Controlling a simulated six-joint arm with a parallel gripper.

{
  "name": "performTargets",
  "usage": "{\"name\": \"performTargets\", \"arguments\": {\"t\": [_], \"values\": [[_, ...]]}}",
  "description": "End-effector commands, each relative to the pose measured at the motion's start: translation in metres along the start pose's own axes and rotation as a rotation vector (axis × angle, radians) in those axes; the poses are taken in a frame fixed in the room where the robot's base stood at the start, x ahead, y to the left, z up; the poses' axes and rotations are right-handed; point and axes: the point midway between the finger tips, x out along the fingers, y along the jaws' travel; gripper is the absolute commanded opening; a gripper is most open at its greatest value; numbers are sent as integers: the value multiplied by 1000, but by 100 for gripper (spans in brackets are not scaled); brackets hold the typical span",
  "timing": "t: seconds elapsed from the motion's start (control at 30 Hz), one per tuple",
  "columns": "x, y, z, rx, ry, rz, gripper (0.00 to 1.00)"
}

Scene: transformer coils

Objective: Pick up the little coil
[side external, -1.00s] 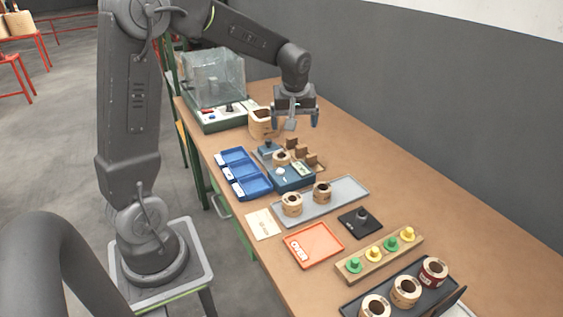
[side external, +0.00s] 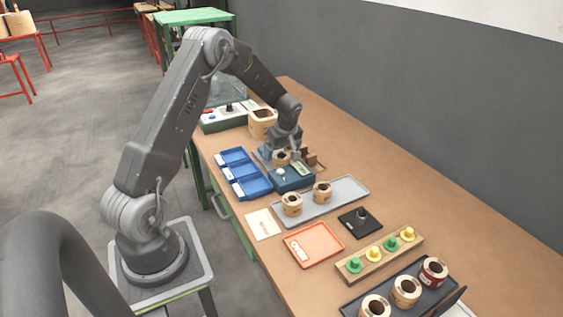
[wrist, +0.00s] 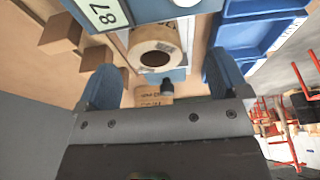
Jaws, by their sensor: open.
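A small tan coil with a dark centre hole (wrist: 157,50) sits on the blue weighing device (side external: 293,180). In the side view the coil (side external: 280,157) is partly hidden by my gripper (side external: 285,152). In the wrist view the blue fingertips of my gripper (wrist: 164,84) are wide apart, with nothing between them. The coil shows just beyond the tips, roughly centred between them. From these views I cannot tell how high the tips are above it.
A larger coil (side external: 262,121) stands behind. Brown blocks (wrist: 60,33) flank the device on one side, blue trays (side external: 243,172) on the other. Two coils stand on a grey tray (side external: 345,188). An orange tray (side external: 314,243), a peg rack (side external: 380,255) and more coils lie nearer the camera.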

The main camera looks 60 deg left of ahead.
Motion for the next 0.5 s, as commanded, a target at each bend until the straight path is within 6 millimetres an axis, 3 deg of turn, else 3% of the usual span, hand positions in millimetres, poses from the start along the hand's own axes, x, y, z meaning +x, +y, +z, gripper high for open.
{"name": "performTargets", "arguments": {"t": [0.5], "values": [[53,6,-4,-1,-1,3,93]]}}
